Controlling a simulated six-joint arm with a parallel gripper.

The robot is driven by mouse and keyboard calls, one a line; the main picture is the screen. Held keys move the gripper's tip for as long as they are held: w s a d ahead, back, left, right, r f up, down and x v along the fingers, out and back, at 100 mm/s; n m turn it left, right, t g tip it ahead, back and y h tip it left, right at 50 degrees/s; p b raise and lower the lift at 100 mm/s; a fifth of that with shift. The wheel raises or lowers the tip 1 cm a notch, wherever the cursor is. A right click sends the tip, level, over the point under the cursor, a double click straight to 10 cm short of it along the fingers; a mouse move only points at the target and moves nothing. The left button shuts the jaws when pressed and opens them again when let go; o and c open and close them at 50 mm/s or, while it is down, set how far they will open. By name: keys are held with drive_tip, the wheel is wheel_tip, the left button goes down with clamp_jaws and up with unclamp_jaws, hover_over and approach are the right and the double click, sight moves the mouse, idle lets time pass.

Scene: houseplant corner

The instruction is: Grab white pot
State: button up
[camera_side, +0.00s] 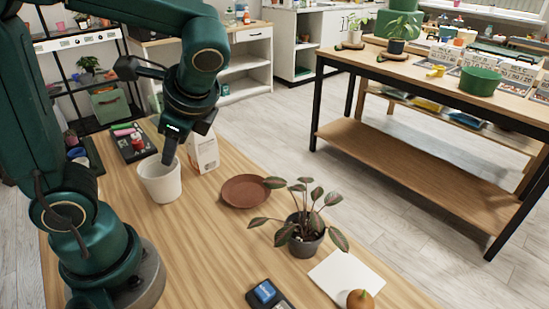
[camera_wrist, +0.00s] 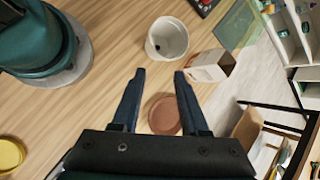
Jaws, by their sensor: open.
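The white pot (camera_side: 160,184) stands upright and empty on the wooden table, in the left part of the side view. In the wrist view the white pot (camera_wrist: 167,39) lies beyond my fingertips, with its open mouth showing. My gripper (camera_side: 169,158) points downward, and its tips overlap the pot's far rim in the side view. In the wrist view my gripper (camera_wrist: 160,74) has its two fingers spread with nothing held between them. The pot is not between the fingers there. I cannot tell how high the tips are above the rim.
A white carton (camera_side: 204,151) stands close to the pot's right. A terracotta saucer (camera_side: 246,191) lies further right, before a potted plant (camera_side: 305,236). A dark tray (camera_side: 131,150) with small items is behind the pot.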

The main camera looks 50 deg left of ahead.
sight(177, 159)
drive_tip(key=w+f+m+g+y, duration=0.1)
drive_tip(key=w+f+m+y, duration=0.4)
drive_tip(key=m, duration=0.1)
drive_tip(key=x, duration=1.2)
drive_tip(key=shift+s+a+r, duration=0.1)
drive_tip(key=shift+s+r, duration=0.15)
drive_tip(key=shift+r, duration=0.05)
clamp_jaws()
idle(1.0)
